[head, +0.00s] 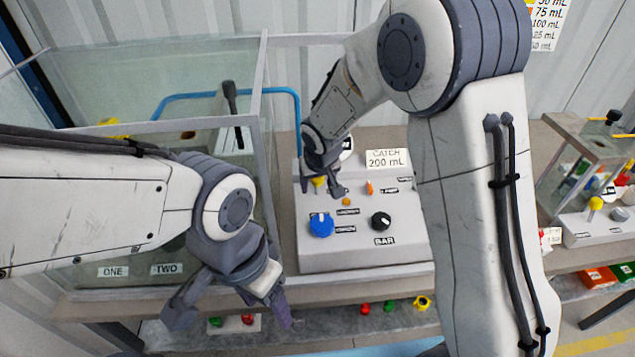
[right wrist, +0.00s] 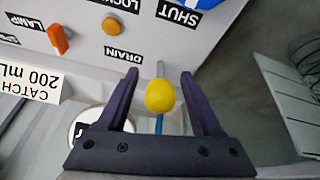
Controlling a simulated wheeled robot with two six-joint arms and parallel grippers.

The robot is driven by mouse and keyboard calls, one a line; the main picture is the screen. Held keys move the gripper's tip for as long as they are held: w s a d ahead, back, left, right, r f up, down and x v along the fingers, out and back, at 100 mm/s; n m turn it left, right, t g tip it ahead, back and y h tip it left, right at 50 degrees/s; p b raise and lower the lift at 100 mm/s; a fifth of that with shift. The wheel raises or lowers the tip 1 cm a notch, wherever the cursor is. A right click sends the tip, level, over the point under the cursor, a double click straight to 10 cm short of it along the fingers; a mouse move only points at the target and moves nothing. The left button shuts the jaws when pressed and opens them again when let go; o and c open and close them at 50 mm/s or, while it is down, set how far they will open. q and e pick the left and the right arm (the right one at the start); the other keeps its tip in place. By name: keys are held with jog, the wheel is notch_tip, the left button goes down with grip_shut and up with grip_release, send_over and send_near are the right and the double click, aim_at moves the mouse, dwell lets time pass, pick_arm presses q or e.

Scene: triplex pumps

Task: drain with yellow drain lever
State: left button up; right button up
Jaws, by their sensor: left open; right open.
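The yellow drain lever (right wrist: 160,96) has a round yellow knob on a thin metal stem and stands by the DRAIN label (right wrist: 123,55) on the grey panel. In the right wrist view the knob is between the two fingers of my right gripper (right wrist: 161,82), with gaps on both sides. The gripper is open. In the head view my right gripper (head: 328,190) is at the panel's upper left, and the yellow knob (head: 319,182) shows partly beside its fingers. My left gripper (head: 236,312) is open and empty in front of the glass tank, left of the panel.
The panel (head: 365,255) also bears a blue knob (head: 321,225), a black knob (head: 381,221), an orange lamp switch (head: 369,187) and a small orange button (head: 346,202). A CATCH 200 mL sign (head: 387,159) stands behind. A glass tank (head: 264,120) is at left.

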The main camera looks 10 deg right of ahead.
jog(key=shift+f, duration=0.1)
grip_shut()
dwell(1.4)
